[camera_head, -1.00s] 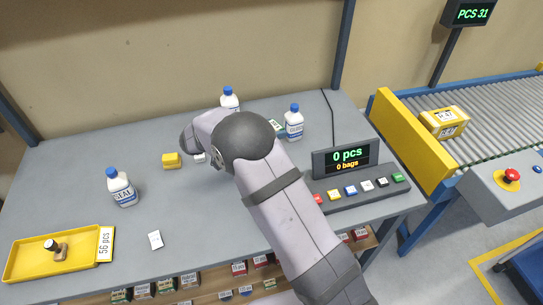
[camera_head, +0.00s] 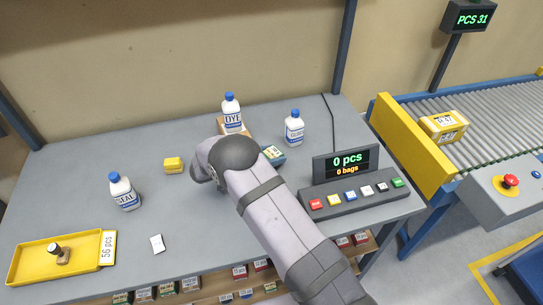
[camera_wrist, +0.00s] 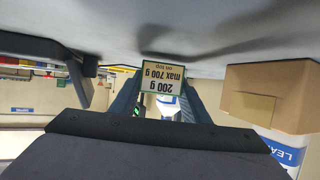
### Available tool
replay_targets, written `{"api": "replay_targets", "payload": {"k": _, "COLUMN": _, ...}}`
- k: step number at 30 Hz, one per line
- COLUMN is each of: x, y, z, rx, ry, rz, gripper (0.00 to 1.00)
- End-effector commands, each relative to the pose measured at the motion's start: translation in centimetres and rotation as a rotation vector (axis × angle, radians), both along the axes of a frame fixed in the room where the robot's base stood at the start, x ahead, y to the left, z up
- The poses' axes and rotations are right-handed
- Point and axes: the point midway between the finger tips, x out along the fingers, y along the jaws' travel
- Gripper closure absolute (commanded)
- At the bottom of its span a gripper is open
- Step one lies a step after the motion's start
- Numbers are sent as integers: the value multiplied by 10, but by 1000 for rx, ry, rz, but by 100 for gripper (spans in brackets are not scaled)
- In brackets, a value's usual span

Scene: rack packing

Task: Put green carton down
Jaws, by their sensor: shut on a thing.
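The green carton (camera_wrist: 160,82) is between the fingers of my gripper (camera_wrist: 160,94) in the wrist view. Its pale label, upside down there, reads 200 g, max 700 g on top. My gripper is shut on it. The carton is close to the grey table top (camera_wrist: 225,40); I cannot tell whether it touches. In the head view a small green carton with a white label (camera_head: 272,154) shows just right of my arm's bend.
Another white bottle (camera_head: 294,128) is at the right, a SEAL bottle (camera_head: 124,192) at the left. A yellow block (camera_head: 174,165), yellow tray (camera_head: 35,268) and button console (camera_head: 355,196) are around.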

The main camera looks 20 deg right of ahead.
Motion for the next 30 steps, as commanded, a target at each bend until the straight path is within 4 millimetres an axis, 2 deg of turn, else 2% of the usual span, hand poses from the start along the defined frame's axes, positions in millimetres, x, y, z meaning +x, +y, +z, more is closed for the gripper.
{"api": "replay_targets", "payload": {"k": 3, "x": 0, "y": 0, "z": -7, "rx": -1, "ry": -1, "rz": 0, "gripper": 85}}
{"api": "replay_targets", "payload": {"k": 16, "x": 0, "y": 0, "z": -13, "rx": 0, "ry": -2, "rz": -1, "gripper": 85}}
{"api": "replay_targets", "payload": {"k": 17, "x": 0, "y": 0, "z": -13, "rx": 1, "ry": -2, "rz": -1, "gripper": 56}}
{"api": "replay_targets", "payload": {"k": 19, "x": 0, "y": 0, "z": -12, "rx": 1, "ry": -2, "rz": -1, "gripper": 39}}
{"api": "replay_targets", "payload": {"k": 30, "x": 0, "y": 0, "z": -9, "rx": 1, "ry": -2, "rz": -1, "gripper": 39}}
